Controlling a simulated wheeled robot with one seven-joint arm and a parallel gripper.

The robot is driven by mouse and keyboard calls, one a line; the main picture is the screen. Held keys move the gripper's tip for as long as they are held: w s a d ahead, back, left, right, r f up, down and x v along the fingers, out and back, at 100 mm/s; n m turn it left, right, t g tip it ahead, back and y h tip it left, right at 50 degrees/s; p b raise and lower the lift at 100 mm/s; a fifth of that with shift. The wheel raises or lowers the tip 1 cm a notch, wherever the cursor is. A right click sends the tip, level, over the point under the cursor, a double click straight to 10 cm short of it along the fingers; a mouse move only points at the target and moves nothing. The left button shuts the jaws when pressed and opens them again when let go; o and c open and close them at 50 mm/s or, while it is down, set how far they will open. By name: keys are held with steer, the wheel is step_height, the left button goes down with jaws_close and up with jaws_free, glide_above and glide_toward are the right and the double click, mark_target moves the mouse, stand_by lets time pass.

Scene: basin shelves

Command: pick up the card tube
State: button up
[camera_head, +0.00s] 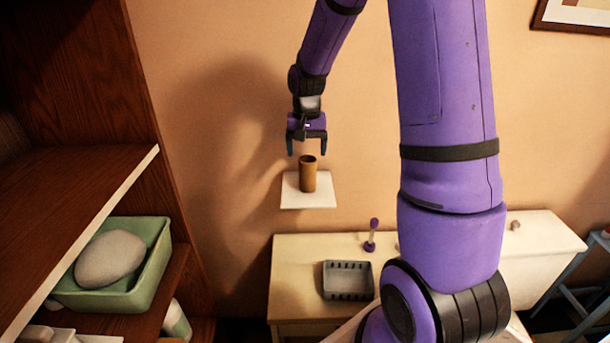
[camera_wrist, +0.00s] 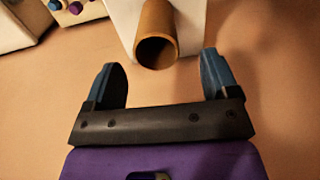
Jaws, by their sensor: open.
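The card tube (camera_head: 308,174) is a brown hollow cylinder standing upright on a small white wall shelf (camera_head: 322,201). In the wrist view the tube (camera_wrist: 157,32) shows its open end just beyond the fingertips, roughly midway between them. My gripper (camera_head: 306,149) is above the tube in the head view, pointing down, with its blue fingers apart. In the wrist view my gripper (camera_wrist: 165,72) is open and empty, and the tube looks apart from both fingers.
Below the shelf is a cream cabinet top (camera_head: 300,262) with a grey basket (camera_head: 347,280) and a purple-handled item (camera_head: 371,236). At left, a wooden shelf unit (camera_head: 75,200) holds a green bin (camera_head: 150,262) with a grey rounded object (camera_head: 110,258).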

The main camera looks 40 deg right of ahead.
mark_target(308, 168)
steer(key=shift+s+f, duration=0.15)
steer(key=shift+f, duration=1.45)
steer(key=shift+s+f, duration=0.1)
steer(key=shift+f, duration=1.5)
steer(key=c, duration=1)
